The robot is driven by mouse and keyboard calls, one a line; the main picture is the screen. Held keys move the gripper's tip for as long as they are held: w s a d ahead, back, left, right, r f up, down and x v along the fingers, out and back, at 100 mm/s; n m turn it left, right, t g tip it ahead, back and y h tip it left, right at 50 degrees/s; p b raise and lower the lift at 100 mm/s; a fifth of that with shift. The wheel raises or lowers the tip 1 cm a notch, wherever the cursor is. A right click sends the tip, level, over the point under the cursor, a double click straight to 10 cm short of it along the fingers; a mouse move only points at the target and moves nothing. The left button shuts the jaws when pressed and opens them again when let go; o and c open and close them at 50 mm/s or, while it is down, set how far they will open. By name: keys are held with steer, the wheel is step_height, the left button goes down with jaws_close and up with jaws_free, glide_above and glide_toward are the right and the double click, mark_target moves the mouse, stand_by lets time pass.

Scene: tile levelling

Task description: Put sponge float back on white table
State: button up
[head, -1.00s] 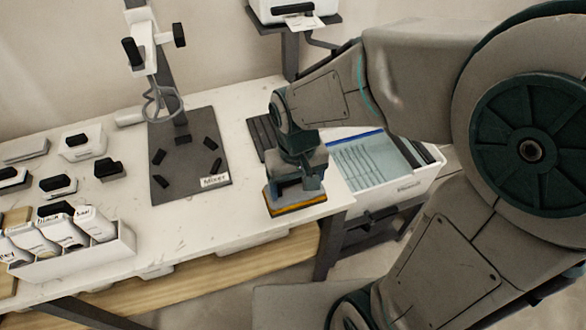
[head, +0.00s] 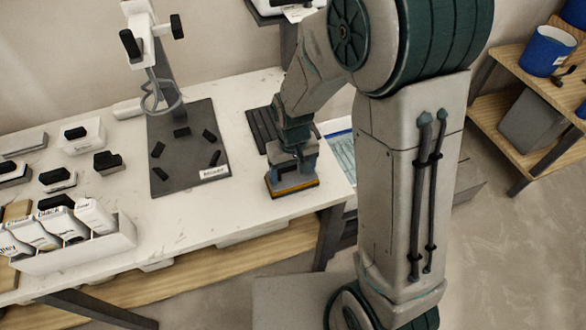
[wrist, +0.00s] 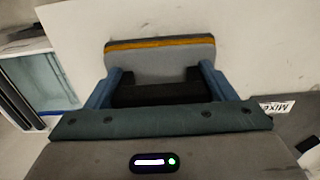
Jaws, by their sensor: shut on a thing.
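The sponge float (head: 291,187) has a grey body with an orange layer and a dark layer along its bottom. It is at the right end of the white table (head: 235,215), close to the front corner. My gripper (head: 291,158) is shut on the float from above. In the wrist view the float (wrist: 160,58) shows between the two blue fingers of my gripper (wrist: 158,90), with a dark handle part between them. The float is on or just above the tabletop; I cannot tell whether it touches.
A dark mixer board (head: 188,185) with a mixer stand lies left of the float. A dark ribbed mat (head: 262,130) lies behind it. A water tub (head: 343,150) stands right of the table, partly hidden by my arm. White bottles in a box (head: 75,240) stand at left.

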steer(key=shift+f, duration=0.1)
steer(key=o, duration=0.8)
steer(key=shift+f, duration=0.1)
steer(key=o, duration=0.4)
step_height(320, 180, up, 13)
steer(key=shift+d+f+p, duration=0.1)
steer(key=shift+f+p, duration=0.1)
steer(key=shift+p, duration=0.1)
steer(key=s+d+r+m+t, duration=0.1)
steer(key=s+d, duration=0.2)
steer(key=d, duration=0.1)
steer(key=s+d+r+m+t, duration=0.1)
steer(key=s+d+r, duration=0.1)
steer(key=s+d, duration=0.1)
steer(key=s+d+r+m, duration=0.1)
steer(key=s+d+r, duration=0.1)
steer(key=s+d, duration=0.2)
steer(key=shift+s+d+r+t, duration=0.1)
steer(key=shift+s+d+t, duration=0.1)
steer(key=shift+s, duration=0.2)
steer(key=shift+s+d+t, duration=0.1)
steer(key=shift+s+t, duration=0.1)
steer(key=shift+s, duration=0.15)
